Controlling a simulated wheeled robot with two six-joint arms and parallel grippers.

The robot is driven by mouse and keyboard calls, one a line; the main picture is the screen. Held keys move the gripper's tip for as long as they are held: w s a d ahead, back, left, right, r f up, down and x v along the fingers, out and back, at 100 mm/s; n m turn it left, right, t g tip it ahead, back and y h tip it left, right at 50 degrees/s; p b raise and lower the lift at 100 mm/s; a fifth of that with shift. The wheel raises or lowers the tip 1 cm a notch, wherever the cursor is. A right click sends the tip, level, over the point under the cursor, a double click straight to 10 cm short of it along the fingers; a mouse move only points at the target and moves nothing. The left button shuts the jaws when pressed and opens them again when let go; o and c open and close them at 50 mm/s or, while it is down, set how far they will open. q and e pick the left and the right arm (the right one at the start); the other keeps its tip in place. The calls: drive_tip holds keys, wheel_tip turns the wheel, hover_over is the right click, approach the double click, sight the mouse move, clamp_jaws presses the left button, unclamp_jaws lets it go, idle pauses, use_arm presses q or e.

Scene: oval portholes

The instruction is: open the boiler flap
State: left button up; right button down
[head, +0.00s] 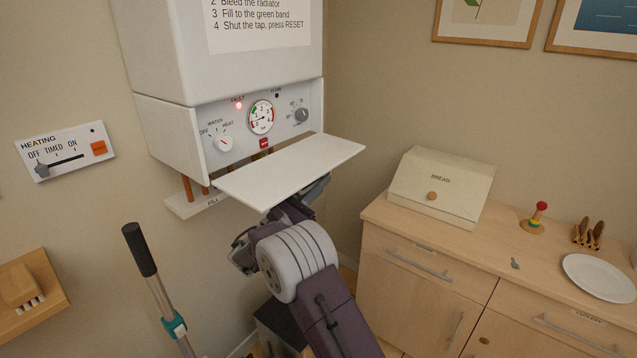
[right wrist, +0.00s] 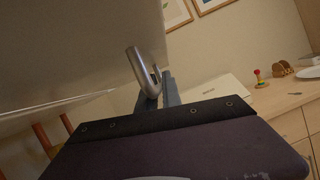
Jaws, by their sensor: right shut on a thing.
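The white boiler (head: 215,50) hangs on the wall, with its flap (head: 290,170) swung out and lying about flat below the control panel (head: 250,118). The panel is uncovered, with a dial, two knobs and a lit red fault lamp. My right gripper (head: 312,190) is under the flap's outer part, mostly hidden by it. In the right wrist view the flap's underside (right wrist: 70,45) fills the upper left, and a silvery looped handle (right wrist: 143,75) sits at my right gripper's fingers (right wrist: 165,92), which are shut on it. My left gripper is not in view.
Copper pipes (head: 187,188) and a fill ledge (head: 193,205) are under the boiler. A heating switch plate (head: 68,150) is on the wall at left. A black-topped pole (head: 140,250) stands in front. A cabinet (head: 420,285) with a bread box (head: 440,187) stands at right.

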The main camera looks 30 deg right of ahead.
sight(321, 167)
idle(0.5)
drive_tip(key=r+n+p, duration=0.1)
drive_tip(key=p, duration=0.1)
drive_tip(key=r+n+t+p, duration=0.1)
drive_tip(key=p, duration=0.1)
drive_tip(key=r+n+p, duration=0.1)
drive_tip(key=r+p, duration=0.1)
drive_tip(key=shift+s+d+n+t+y, duration=0.2)
drive_tip(key=shift+s+n+t+y, duration=0.1)
drive_tip(key=shift+s+t, duration=0.1)
drive_tip(key=shift+r+n+t+p, duration=0.3)
drive_tip(key=shift+n+t+p, duration=0.15)
drive_tip(key=shift+n, duration=0.25)
drive_tip(key=shift+f, duration=0.15)
drive_tip(key=c, duration=1.5)
unclamp_jaws()
